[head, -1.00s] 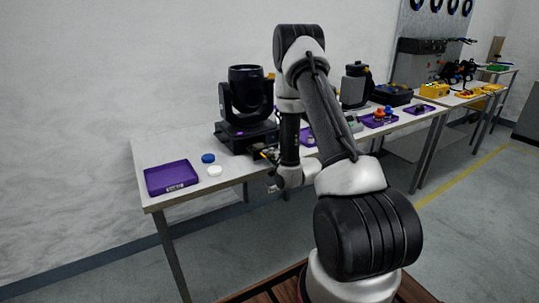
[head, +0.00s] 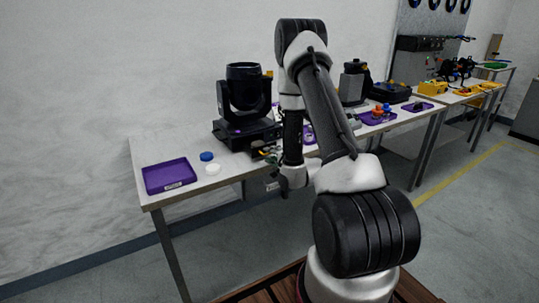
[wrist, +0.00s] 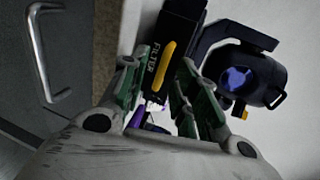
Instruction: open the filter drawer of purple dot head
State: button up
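The purple dot head is a black moving-head light (head: 246,100) standing on the near table, with a small purple mark on its base. In the wrist view, a black part of it labelled FILTER (wrist: 152,60) carries a yellow bar (wrist: 165,65). My gripper (head: 266,154) is at the front right of its base, partly hidden by my arm. In the wrist view my gripper (wrist: 157,72) has its green-padded fingers apart, one on each side of the labelled part and yellow bar. I cannot tell whether a finger touches them. No opened drawer is evident.
A purple tray (head: 170,176), a blue cap (head: 207,156) and a white cap (head: 213,169) lie left of the light. A grey panel with a metal handle (wrist: 42,60) is below the table edge. Other equipment stands farther right.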

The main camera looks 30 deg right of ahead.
jog(key=shift+v, duration=2.35)
jog(key=s+f+n+g, duration=0.4)
jog(key=s+f+g, duration=0.1)
jog(key=f, duration=0.5)
jog(key=s+d+n+g+h, duration=0.1)
jog(key=s+n+g, duration=0.5)
jog(key=s, duration=0.4)
jog(key=s+a+r+n, duration=0.2)
jog(key=s+r, duration=0.3)
jog(key=r, duration=0.7)
jog(key=s+a+r+n, duration=0.3)
jog(key=s+a+r, duration=0.2)
jog(key=r, duration=0.7)
jog(key=s+a+r+n, duration=0.2)
jog(key=s+a+r, duration=0.2)
jog(key=s+r, duration=0.3)
notch_tip(320, 180, up, 6)
jog(key=shift+f+n, duration=0.25)
jog(key=shift+n, duration=0.05)
